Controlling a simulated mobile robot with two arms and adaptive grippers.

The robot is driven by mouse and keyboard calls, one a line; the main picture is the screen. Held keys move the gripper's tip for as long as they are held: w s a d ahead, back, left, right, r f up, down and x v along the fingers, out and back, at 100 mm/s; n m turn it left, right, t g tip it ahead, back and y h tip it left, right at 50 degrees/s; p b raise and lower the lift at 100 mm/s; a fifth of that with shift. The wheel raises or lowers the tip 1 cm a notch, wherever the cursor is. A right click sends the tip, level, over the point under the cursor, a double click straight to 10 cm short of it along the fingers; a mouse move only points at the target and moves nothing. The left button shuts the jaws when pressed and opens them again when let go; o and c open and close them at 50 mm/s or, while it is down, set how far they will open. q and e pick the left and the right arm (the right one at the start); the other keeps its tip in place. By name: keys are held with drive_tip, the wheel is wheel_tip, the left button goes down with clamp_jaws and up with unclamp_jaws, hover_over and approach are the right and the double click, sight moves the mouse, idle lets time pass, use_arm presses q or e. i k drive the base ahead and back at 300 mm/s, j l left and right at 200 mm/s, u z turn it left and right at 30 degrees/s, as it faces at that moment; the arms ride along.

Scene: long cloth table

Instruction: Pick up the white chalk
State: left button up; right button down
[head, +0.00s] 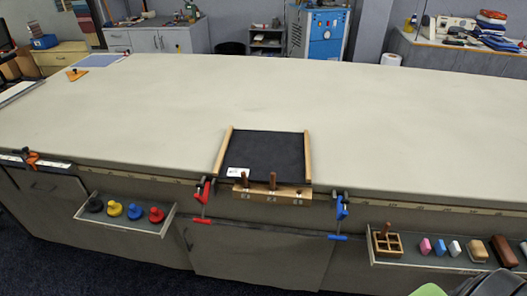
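A small white piece, which looks like the white chalk (455,248), stands on the right-hand shelf (410,262) fixed to the front of the table. It is in a row with a pink piece (425,246) and a blue piece (440,247) on its left. A tan block (477,250) is just to its right, apart from it. Neither of my grippers shows in the head view.
The long cloth table (380,120) is mostly clear. A dark board (265,155) with wooden rails sits at its front edge, between red (202,198) and blue clamps (340,210). A wooden divided box (387,243) and brown block (503,251) share the right shelf. Coloured knobs (134,211) fill the left shelf.

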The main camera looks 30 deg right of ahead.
sight(455, 249)
drive_tip(key=z, duration=2.5)
drive_tip(key=i+j, duration=0.15)
drive_tip(key=i, duration=0.2)
